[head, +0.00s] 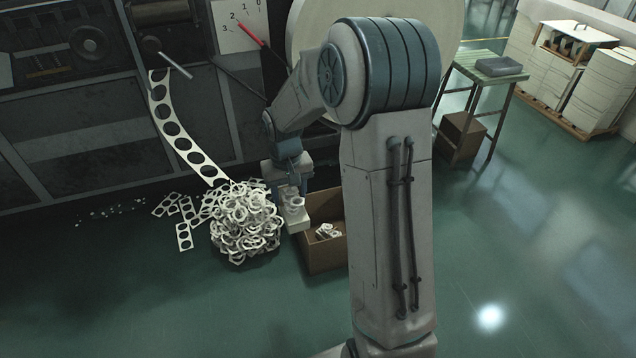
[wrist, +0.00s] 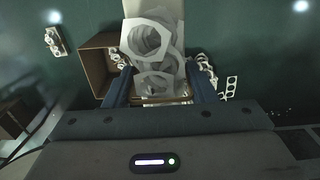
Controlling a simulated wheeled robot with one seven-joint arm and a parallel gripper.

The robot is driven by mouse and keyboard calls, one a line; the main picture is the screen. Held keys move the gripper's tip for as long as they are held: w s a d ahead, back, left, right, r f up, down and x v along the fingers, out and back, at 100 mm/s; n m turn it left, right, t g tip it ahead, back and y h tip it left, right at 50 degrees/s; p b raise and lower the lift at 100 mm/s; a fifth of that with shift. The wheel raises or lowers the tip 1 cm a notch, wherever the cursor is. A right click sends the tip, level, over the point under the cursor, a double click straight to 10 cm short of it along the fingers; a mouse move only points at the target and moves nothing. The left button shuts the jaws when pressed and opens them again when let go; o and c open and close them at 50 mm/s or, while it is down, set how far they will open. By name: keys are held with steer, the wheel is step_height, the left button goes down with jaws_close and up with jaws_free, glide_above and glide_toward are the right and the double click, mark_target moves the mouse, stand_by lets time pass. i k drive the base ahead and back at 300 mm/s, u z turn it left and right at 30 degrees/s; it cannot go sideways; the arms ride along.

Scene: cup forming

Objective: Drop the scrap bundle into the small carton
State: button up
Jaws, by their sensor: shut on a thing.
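My gripper (head: 289,188) points down at the end of the arm and is shut on the scrap bundle (head: 295,217), a pale block of punched ring pieces. In the wrist view the scrap bundle (wrist: 152,45) sits between the two blue fingers. An open brown carton (head: 318,262) stands on the floor just right of and below the bundle, partly hidden behind my arm. Some scrap pieces lie inside it. The carton also shows in the wrist view (wrist: 92,68), left of the bundle and partly covered by it.
A heap of scrap rings (head: 245,225) lies left of the carton, with a punched strip (head: 180,140) hanging from the machine into it. Another brown carton (head: 460,137) stands under a green table (head: 480,78). The floor in front is clear.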

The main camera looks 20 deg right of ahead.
mark_target(332, 225)
steer(key=z, duration=0.25)
steer(key=i, duration=0.85)
steer(key=z, duration=0.45)
